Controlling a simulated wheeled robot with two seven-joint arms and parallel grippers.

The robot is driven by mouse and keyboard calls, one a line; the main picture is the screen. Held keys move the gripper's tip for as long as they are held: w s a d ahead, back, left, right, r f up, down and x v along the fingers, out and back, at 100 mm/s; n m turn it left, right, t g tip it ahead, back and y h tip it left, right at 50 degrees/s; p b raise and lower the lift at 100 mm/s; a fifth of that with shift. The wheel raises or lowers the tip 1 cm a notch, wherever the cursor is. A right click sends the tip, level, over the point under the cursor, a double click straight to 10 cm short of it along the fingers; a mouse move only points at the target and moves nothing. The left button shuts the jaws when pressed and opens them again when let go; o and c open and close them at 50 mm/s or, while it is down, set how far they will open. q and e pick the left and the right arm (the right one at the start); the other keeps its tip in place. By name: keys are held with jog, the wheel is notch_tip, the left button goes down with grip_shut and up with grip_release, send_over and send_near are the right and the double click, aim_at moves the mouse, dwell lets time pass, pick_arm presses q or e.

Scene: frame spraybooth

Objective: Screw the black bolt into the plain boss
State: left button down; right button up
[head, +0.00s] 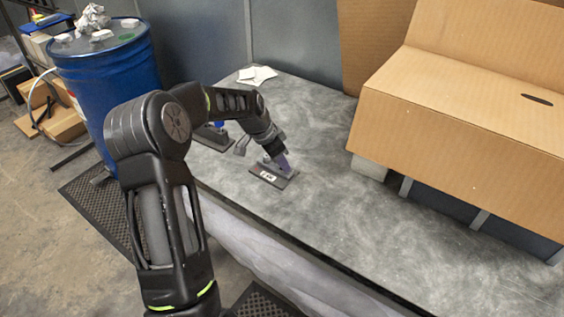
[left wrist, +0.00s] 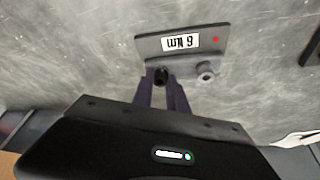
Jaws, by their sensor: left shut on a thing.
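A dark fixture plate (head: 264,180) lies on the grey table top. In the left wrist view the plate (left wrist: 150,50) carries a white "6 Nm" label and a red dot. A grey round boss (left wrist: 206,72) stands at its near right, on the red dot's side. My left gripper (head: 281,161) is over the plate, pointing down. In the left wrist view its fingers are shut on the black bolt (left wrist: 161,76), at the plate's near left. The bolt's lower end and any boss beneath it are hidden, so I cannot tell whether it is seated. My right gripper is not in view.
Another dark plate (head: 222,144) with a blue part (head: 219,124) is partly behind my left arm. White sheets (head: 258,75) lie at the table's back corner. A large cardboard box (head: 470,100) stands right. A blue drum (head: 105,85) stands left. The table's front right is clear.

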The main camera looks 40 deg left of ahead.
pick_arm(q)
jog(key=shift+a+m, duration=0.1)
jog(key=shift+m, duration=0.5)
jog(key=m+g+h, duration=0.1)
jog(key=m, duration=0.2)
jog(key=shift+m, duration=0.3)
jog(key=m+g+h+p, duration=0.1)
jog(key=m, duration=0.2)
jog(key=shift+w+m, duration=0.15)
jog(key=shift+m, duration=0.15)
jog(key=shift+a+m+g, duration=0.1)
jog(key=shift+m+g, duration=0.3)
